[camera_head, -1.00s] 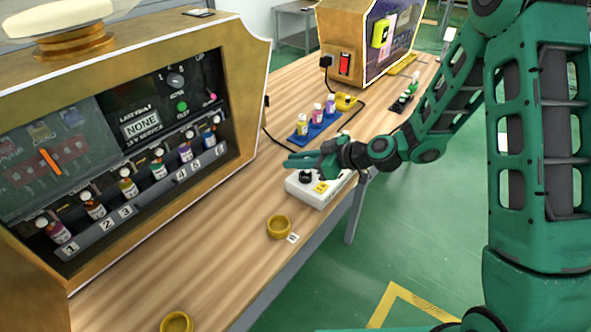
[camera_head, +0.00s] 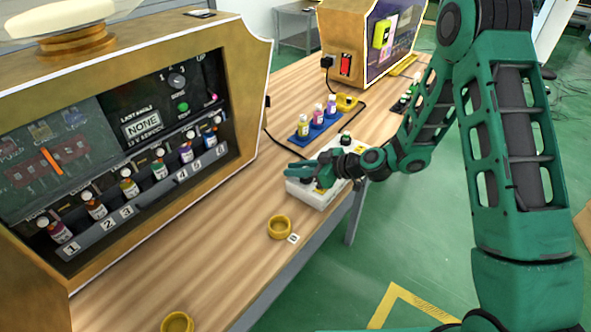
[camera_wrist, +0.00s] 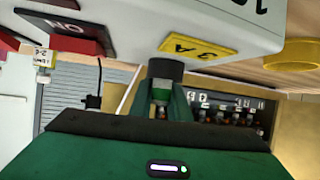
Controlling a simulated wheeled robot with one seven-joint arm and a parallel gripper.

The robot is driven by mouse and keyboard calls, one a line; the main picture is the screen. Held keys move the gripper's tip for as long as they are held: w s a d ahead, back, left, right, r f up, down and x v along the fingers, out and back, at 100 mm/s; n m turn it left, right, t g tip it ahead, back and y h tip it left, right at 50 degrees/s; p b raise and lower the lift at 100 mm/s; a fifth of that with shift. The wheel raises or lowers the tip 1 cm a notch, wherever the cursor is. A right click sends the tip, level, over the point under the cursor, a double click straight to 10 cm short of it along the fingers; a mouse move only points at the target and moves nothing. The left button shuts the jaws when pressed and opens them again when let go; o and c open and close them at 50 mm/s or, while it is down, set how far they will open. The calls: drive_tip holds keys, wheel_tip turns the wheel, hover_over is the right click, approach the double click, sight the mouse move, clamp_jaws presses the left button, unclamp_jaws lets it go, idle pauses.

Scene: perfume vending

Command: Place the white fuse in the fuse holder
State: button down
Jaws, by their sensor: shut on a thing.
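A white box (camera_head: 318,194) stands on the wooden counter and fills the top of the wrist view (camera_wrist: 190,30). A dark round fuse holder (camera_wrist: 165,68) stands out from it beside a yellow "2A" label (camera_wrist: 197,46). My gripper (camera_head: 290,171) is over the left part of the box. In the wrist view, its green fingers are shut on a small pale piece, the white fuse (camera_wrist: 161,94), in line with the holder. The fuse's end is at or inside the holder's mouth; I cannot tell how deep.
A red switch (camera_wrist: 62,36) is on the same box. A yellow cup (camera_head: 280,227) stands nearer on the counter. A blue rack of bottles (camera_head: 318,128) is behind the box. The gold vending machine (camera_head: 245,90) stands to the left.

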drive_tip(key=c, duration=1.7)
unclamp_jaws()
drive_tip(key=shift+f, duration=0.1)
drive_tip(key=shift+o, duration=0.2)
drive_tip(key=v, duration=1.1)
drive_tip(key=shift+w, duration=0.1)
drive_tip(key=shift+s+d+r, duration=0.3)
drive_tip(key=shift+d+r, duration=0.05)
drive_tip(key=shift+d, duration=0.05)
drive_tip(key=shift+s+d, duration=0.1)
drive_tip(key=s+d+r+m+g+h, duration=0.2)
drive_tip(key=s+d+r+m+h, duration=0.15)
drive_tip(key=s+d, duration=0.55)
drive_tip(key=s+d+r+m+g+h, duration=0.15)
drive_tip(key=s+d+m+h, duration=0.4)
drive_tip(key=d, duration=0.75)
drive_tip(key=s+d+r+m+g+h, duration=0.1)
drive_tip(key=s+d+r+m, duration=0.2)
drive_tip(key=s, duration=0.6)
drive_tip(key=s+d+r+m+g+h, duration=0.1)
drive_tip(key=s+d+r+m, duration=0.3)
drive_tip(key=s, duration=0.5)
drive_tip(key=d+m, duration=0.2)
drive_tip(key=m, duration=0.1)
drive_tip(key=shift+s, duration=0.15)
